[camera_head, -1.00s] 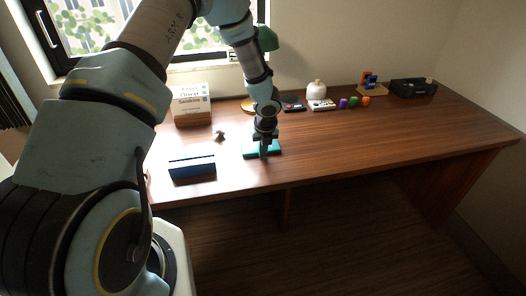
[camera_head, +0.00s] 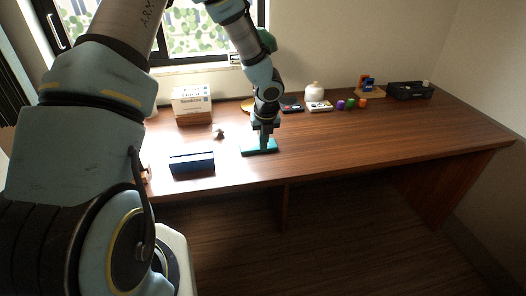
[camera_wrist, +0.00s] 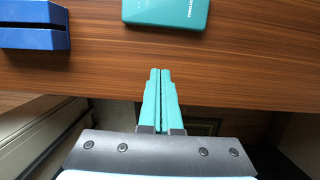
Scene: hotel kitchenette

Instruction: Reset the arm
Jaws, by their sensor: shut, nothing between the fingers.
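My gripper (camera_wrist: 161,98) shows in the wrist view with its two teal fingers pressed together and nothing between them. It points at the desk's front edge. In the head view my gripper (camera_head: 263,143) is over the front part of the desk (camera_head: 370,140), in line with a flat teal case (camera_head: 248,151). The case also shows in the wrist view (camera_wrist: 165,12), beyond the fingertips and apart from them. My arm partly hides the case in the head view.
A blue block-like holder (camera_head: 192,164) stands left of the case; it also shows in the wrist view (camera_wrist: 35,38). A white box (camera_head: 191,101) stands behind. A white jar (camera_head: 313,92), several small coloured items and a black tray (camera_head: 408,91) line the back. The desk's right front is clear.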

